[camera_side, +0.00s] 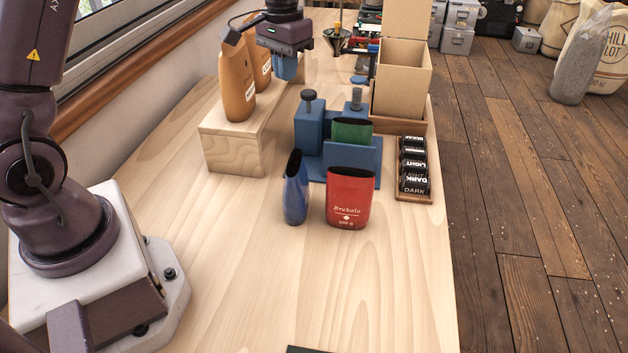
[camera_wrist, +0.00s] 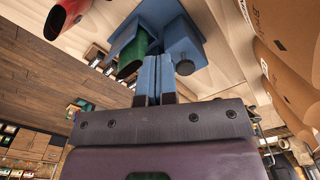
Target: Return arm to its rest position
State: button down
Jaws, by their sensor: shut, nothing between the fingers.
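My gripper (camera_side: 287,70) hangs in the air at the back left of the table in the side view, with its blue fingers pointing down. It is beside the brown bags (camera_side: 237,85) on the wooden block (camera_side: 232,148), just to their right, and behind the blue fixture. In the wrist view the two blue fingers (camera_wrist: 154,80) lie together with nothing between them. The blue fixture (camera_side: 309,125) holds a green bag (camera_side: 350,131); whether my gripper touches anything there is not visible.
A red bag (camera_side: 348,200) and a blue bag (camera_side: 295,195) stand in front of the fixture. An open cardboard box (camera_side: 402,85) and a tray (camera_side: 427,196) of dark labelled packs are at right. A funnel stand (camera_side: 337,40) is behind. The front table (camera_side: 300,285) is mostly clear.

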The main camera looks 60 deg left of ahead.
jog(key=s+d+r+m+t, duration=0.1)
jog(key=s+d+r, duration=0.4)
jog(key=s, duration=0.5)
jog(key=s+d+r+m+t, duration=0.1)
jog(key=s+d+r+t, duration=0.3)
jog(key=s, duration=0.7)
jog(key=shift+s+d+r+m+t, duration=0.3)
jog(key=shift+d+r+m, duration=0.1)
jog(key=shift+d+r, duration=0.65)
